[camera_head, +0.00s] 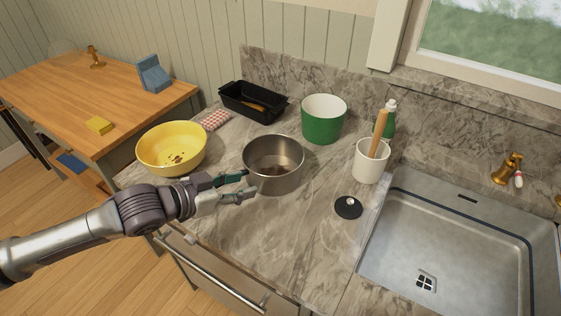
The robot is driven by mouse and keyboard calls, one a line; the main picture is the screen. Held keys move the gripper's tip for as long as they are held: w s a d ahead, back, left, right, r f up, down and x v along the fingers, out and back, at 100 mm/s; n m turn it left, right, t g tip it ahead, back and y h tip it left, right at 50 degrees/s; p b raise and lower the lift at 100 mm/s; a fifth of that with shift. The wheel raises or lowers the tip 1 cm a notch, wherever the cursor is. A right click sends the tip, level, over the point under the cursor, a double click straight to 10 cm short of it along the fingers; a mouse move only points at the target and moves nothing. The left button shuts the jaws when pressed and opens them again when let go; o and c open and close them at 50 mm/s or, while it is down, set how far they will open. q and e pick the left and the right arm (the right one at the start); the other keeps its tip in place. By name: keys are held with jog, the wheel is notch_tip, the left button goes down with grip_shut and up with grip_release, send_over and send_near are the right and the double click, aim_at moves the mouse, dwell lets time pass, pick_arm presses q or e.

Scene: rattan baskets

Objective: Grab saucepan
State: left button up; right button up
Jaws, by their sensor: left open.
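The saucepan (288,180) is a round, open steel pot standing upright on the marble counter. Nothing is held between the fingers. My right gripper does not show.
A yellow bowl (155,158) stands left of the saucepan, and a green pot (322,128) behind it. A black tray (240,110), a white utensil holder (369,165) and a dark lid (348,208) are around it. A sink (400,220) lies right. The front counter is clear.

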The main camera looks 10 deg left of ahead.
aim_at(281, 178)
pick_arm(q)
jog(key=p+x, duration=0.3)
jog(key=x, duration=0.9)
jog(key=shift+w+f+p, duration=0.15)
jog(key=shift+w+p, duration=0.25)
jog(key=shift+w+d+f, duration=0.25)
jog(key=shift+w+d, duration=0.05)
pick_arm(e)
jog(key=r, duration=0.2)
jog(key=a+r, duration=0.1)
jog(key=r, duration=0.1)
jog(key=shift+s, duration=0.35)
pick_arm(q)
jog(key=shift+s, duration=0.1)
jog(key=shift+c, duration=0.2)
